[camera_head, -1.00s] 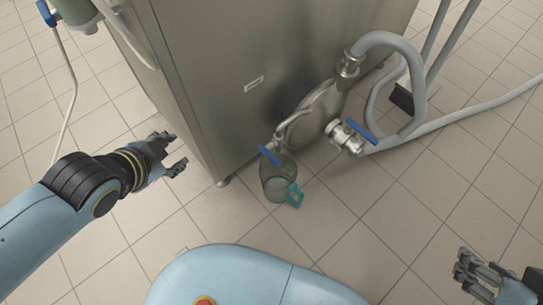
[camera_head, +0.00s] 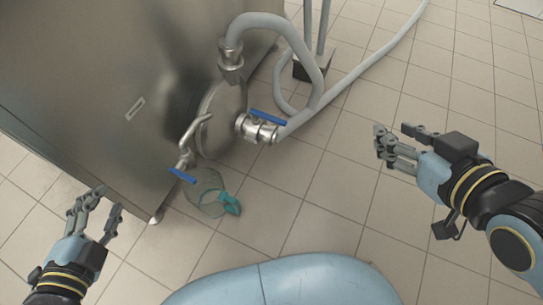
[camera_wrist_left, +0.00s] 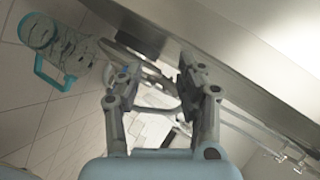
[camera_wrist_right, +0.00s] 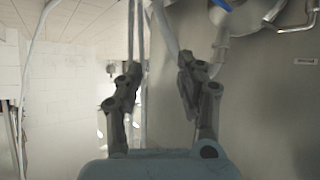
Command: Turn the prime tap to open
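Two blue-handled taps show in the head view. One blue lever (camera_head: 182,175) is on the small bent spout low on the steel machine, above a clear jug (camera_head: 207,195) with a teal handle. The other blue lever (camera_head: 268,117) lies across the steel valve (camera_head: 257,129) on the grey hose. I cannot tell which is the prime tap. My left gripper (camera_head: 100,203) is open and empty, left of the spout and apart from it. My right gripper (camera_head: 394,142) is open and empty, right of the valve with a gap of floor between.
The steel machine (camera_head: 85,80) fills the upper left. A grey hose (camera_head: 300,50) loops up from the machine, and another runs along the floor. Grey posts stand on a dark base (camera_head: 312,68). The tiled floor (camera_head: 300,205) is clear between my grippers, apart from the jug.

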